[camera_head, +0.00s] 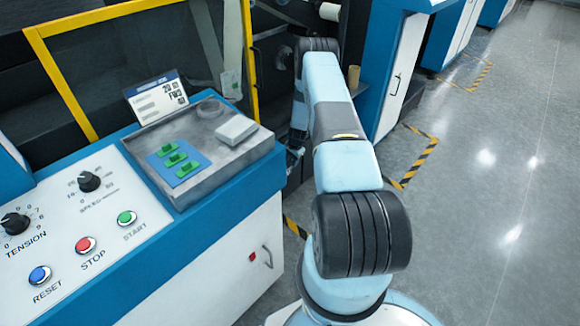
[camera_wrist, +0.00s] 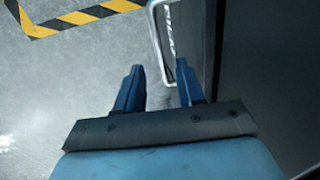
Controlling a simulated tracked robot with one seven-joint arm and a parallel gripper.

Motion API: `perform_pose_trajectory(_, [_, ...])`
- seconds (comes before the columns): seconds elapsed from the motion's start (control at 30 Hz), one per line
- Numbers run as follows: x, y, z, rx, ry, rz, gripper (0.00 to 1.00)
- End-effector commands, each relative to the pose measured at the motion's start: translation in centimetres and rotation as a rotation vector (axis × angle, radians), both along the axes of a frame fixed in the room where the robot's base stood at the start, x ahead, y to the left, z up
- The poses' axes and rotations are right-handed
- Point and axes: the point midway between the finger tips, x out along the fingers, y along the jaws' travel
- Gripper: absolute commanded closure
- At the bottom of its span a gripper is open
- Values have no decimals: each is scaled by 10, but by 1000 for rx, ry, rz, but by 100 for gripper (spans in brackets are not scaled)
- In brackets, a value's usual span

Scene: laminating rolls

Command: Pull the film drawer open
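In the wrist view, a dark panel with partly hidden white lettering (camera_wrist: 171,28) appears to be the film drawer's front. A pale metal bar handle (camera_wrist: 154,32) stands out from it. My gripper (camera_wrist: 158,65) is open, its two blue fingers apart. The handle's long bar runs between the fingertips, nearer the right finger, and neither finger visibly clamps it. In the head view, my gripper (camera_head: 294,156) is small and mostly hidden beside the console and my arm. The drawer front and its handle cannot be made out there.
The control console (camera_head: 225,225) with a grey tray (camera_head: 222,168) stands close on the left. A yellow frame (camera_head: 62,82) rises behind it. A blue and white cabinet (camera_head: 393,90) stands beyond my arm. Open grey floor (camera_head: 490,200) with striped tape lies right.

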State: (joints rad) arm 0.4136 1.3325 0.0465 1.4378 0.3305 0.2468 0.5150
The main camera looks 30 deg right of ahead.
Motion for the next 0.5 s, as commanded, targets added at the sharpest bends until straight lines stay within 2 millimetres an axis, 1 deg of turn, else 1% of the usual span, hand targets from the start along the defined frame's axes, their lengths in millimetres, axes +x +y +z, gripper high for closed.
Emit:
perform_pose_trajectory(0.03, [1, 1, -8, 1, 1, 0, 62])
perform_pose_trajectory(0.2, [5, 2, -27, 0, 1, 1, 62])
perform_pose_trajectory(0.33, [6, 3, -36, 0, 0, 1, 62])
perform_pose_trajectory(0.5, [7, 3, -40, 0, 0, 1, 62])
